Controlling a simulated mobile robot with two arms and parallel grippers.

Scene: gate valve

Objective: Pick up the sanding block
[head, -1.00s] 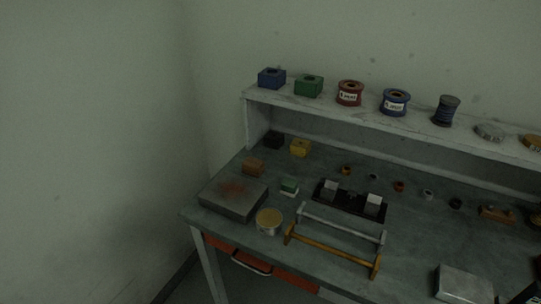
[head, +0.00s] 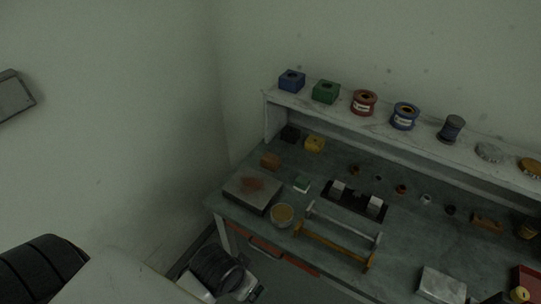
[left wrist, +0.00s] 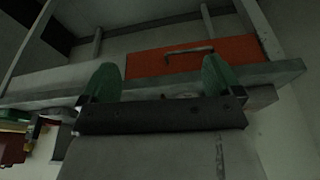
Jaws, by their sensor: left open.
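I cannot tell for certain which thing is the sanding block. My left gripper (head: 228,272) is low at the bench's front left, apart from both blocks. In the left wrist view its two green fingers (left wrist: 163,78) are spread with nothing between them, facing the bench's front edge and orange drawer (left wrist: 185,57). My right gripper is out of view.
The grey plate (head: 252,191) and a round tin (head: 282,215) sit near the front left edge. A yellow-and-grey bar frame (head: 335,245) lies right of the tin. A black fixture (head: 355,201) stands behind it. A raised shelf (head: 370,125) holds spools and blocks.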

